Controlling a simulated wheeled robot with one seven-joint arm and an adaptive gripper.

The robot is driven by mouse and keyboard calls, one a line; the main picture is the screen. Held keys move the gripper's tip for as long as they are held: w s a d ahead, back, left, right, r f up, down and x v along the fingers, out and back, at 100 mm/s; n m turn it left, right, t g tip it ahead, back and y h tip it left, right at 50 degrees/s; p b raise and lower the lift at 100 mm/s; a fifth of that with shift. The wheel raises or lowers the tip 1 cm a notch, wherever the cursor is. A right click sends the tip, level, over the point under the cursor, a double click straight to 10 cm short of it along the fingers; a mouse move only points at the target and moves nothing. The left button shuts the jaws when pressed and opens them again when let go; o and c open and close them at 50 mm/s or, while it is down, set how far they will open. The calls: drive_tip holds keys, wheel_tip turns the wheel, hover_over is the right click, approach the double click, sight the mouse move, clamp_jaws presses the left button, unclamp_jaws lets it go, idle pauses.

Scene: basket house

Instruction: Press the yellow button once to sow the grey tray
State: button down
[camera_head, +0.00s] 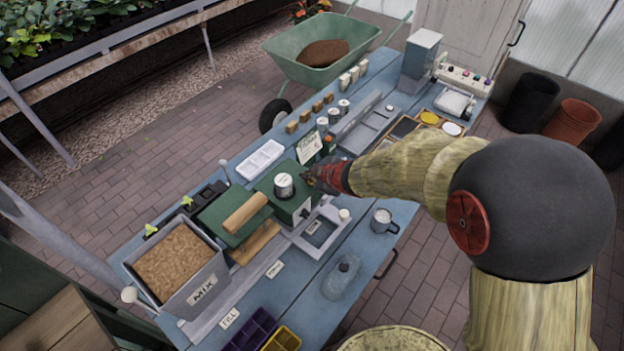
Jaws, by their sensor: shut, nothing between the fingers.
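My gripper (312,178) is shut and empty, red and dark, beside the green box machine (290,204) at the table's middle. I cannot tell whether it touches the machine. A metal cylinder (284,186) stands on top of that machine. A white panel (464,76) with several small coloured buttons sits at the far right end of the table; I cannot make out for sure which one is yellow. A grey tray (371,130) lies on the table behind my gripper. A pale tray (454,103) lies in front of the button panel. My arm hides part of the table's right side.
The blue table (290,300) is crowded. A green wheelbarrow (300,66) stands behind.

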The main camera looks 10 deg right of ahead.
sight(310, 182)
idle(0.5)
drive_tip(key=shift+r+p, duration=0.9)
drive_tip(key=shift+p, duration=0.15)
wheel_tip(310, 182, up, 5)
drive_tip(key=p, duration=0.5)
idle(0.5)
